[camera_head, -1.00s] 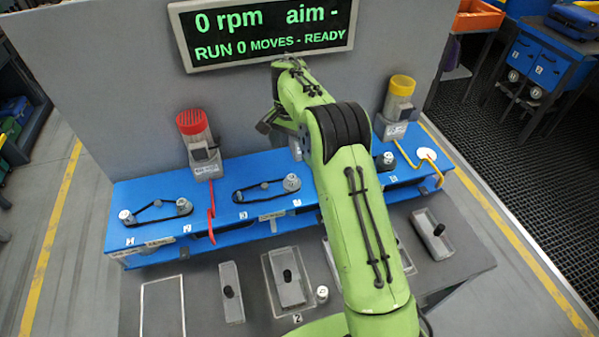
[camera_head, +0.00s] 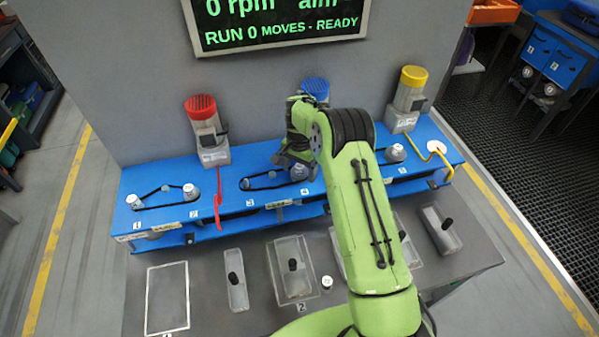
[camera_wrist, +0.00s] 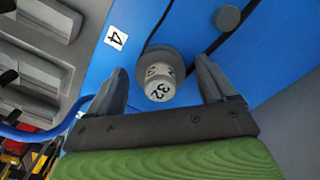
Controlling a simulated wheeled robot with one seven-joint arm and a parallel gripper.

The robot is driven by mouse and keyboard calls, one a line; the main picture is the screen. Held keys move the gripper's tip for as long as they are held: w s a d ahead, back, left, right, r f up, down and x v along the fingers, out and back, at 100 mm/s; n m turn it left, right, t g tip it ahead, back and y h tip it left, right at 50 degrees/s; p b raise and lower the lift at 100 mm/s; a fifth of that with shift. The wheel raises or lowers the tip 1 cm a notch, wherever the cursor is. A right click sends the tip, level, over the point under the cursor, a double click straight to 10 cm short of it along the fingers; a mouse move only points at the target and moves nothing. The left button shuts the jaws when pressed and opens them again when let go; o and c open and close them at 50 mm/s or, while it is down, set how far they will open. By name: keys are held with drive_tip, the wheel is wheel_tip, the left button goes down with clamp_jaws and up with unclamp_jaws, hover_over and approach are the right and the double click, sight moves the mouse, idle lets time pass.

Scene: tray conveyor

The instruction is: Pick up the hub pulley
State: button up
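A grey stepped pulley (camera_wrist: 160,82) marked 32 sits on the blue bench beside the label 4 in the wrist view. In the head view this pulley (camera_head: 299,172) is at the right end of a black belt loop. My gripper (camera_wrist: 165,88) is open, with one finger on each side of the pulley and a gap to both. In the head view my gripper (camera_head: 292,158) is low over the bench, just behind and left of that pulley, and my arm hides part of the area. Nothing I see names the hub pulley.
A red-capped motor (camera_head: 206,133) and a yellow-capped motor (camera_head: 407,100) stand on the blue bench (camera_head: 245,205). Clear trays with black knobs (camera_head: 295,290) and a small loose white-topped part (camera_head: 327,282) are in front.

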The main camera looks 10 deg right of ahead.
drive_tip(key=c, duration=1)
drive_tip(key=shift+r, duration=0.1)
